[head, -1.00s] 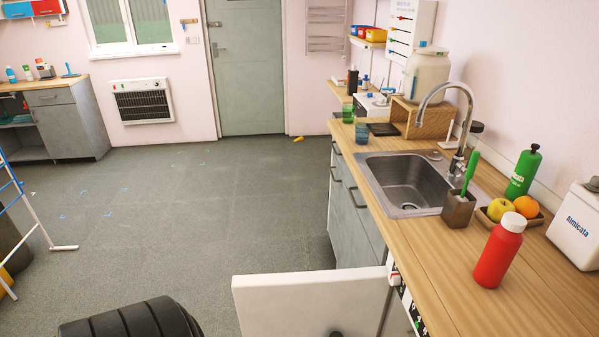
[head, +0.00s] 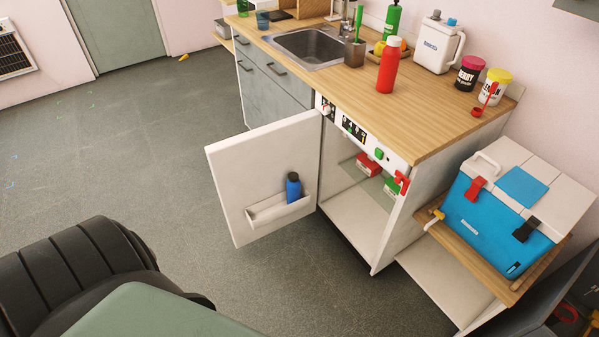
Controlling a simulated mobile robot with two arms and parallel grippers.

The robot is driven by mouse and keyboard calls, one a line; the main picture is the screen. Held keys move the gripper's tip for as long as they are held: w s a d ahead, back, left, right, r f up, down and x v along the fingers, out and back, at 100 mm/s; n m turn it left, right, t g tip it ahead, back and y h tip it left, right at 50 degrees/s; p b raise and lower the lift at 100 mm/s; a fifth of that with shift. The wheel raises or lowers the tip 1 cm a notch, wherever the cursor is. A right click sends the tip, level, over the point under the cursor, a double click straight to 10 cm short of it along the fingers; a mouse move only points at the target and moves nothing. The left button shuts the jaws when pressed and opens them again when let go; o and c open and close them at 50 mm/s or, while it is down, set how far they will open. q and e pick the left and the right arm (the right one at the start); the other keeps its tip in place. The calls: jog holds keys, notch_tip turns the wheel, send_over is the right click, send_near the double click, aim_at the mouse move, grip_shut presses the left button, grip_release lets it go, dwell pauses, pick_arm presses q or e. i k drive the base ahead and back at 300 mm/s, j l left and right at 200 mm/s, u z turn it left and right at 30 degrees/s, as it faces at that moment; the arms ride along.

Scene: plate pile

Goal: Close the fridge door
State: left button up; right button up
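The white fridge door (head: 240,170) stands wide open, swung out to the left of the fridge. Its inner face carries a white shelf (head: 262,212) with a blue bottle (head: 293,187) in it. The open fridge (head: 352,215) sits under the wooden counter, with a red box (head: 369,164) and a green box (head: 393,186) inside on a shelf. My black and green body parts show at the lower left, apart from the door. Neither gripper can be seen.
A blue and white cooler (head: 495,225) stands on a low wooden shelf right of the fridge. The counter (head: 430,115) holds a red bottle (head: 388,68), jars and a white jug. The grey floor (head: 130,150) left of the door is clear.

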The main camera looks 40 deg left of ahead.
aim_at(250, 170)
jog(key=j+z, duration=0.2)
jog(key=z, duration=0.2)
jog(key=j+z, duration=0.25)
jog(key=z, duration=0.2)
jog(key=j+z, duration=0.25)
jog(key=z, duration=0.15)
jog(key=j+z, duration=0.2)
jog(key=z, duration=0.2)
jog(key=k+j, duration=0.25)
jog(key=j, duration=0.3)
jog(key=k+j, duration=0.25)
jog(key=j, duration=0.3)
jog(key=k+j, duration=0.25)
jog(key=j, duration=0.25)
jog(key=k+j, duration=0.3)
jog(key=j, duration=0.25)
jog(key=k+j, duration=0.25)
jog(key=j, duration=0.3)
jog(key=k+j, duration=0.25)
jog(key=j, duration=0.3)
jog(key=k+j, duration=0.25)
jog(key=j, duration=0.25)
jog(key=k+j, duration=0.25)
jog(key=j, duration=0.3)
